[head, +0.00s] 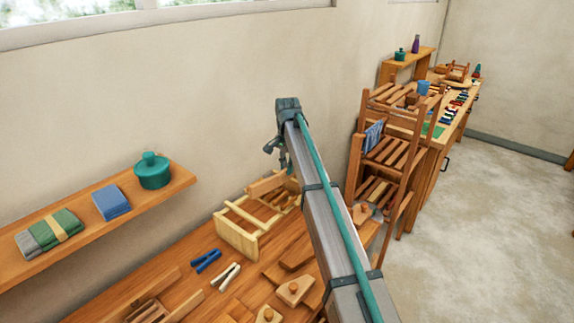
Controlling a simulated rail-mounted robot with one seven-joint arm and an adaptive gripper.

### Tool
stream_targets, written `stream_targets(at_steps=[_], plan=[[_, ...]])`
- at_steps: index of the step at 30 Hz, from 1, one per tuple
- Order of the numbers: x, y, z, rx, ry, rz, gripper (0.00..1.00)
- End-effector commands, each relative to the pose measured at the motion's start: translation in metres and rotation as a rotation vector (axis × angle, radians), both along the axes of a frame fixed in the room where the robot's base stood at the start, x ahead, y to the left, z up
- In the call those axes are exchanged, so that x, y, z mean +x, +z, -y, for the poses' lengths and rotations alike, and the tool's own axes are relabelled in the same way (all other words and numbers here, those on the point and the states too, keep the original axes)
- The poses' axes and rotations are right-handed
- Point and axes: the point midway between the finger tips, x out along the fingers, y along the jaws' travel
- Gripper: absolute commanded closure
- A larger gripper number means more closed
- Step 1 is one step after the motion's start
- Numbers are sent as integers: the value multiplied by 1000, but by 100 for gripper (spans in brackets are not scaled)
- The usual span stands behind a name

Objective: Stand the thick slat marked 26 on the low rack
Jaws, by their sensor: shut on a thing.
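My gripper (288,168) hangs from the end of my arm, over the back of the workbench by the wall. It is small in view and partly hidden by my own arm. It appears shut on a brown wooden slat (265,184), which lies roughly level and reaches out to the left of the fingers. I cannot read any number on the slat. A pale wooden rack (240,239) with several bars stands on the bench just below and in front of the slat. Its right part is behind my arm. I cannot tell whether the slat touches the rack.
The workbench (192,251) holds blue (206,261) and white (228,274) clamp-like tools and several wooden blocks (294,291). A wall shelf (95,234) at left carries a teal pot (153,170) and folded cloths (111,202). A slatted wooden stand (386,150) is right of my arm.

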Motion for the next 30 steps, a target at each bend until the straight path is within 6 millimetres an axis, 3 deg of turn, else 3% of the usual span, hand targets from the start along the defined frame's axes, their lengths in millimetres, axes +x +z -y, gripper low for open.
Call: stream_targets(at_steps=[30], plan=[[0, -91, 0, 0, 1, 1, 100]])
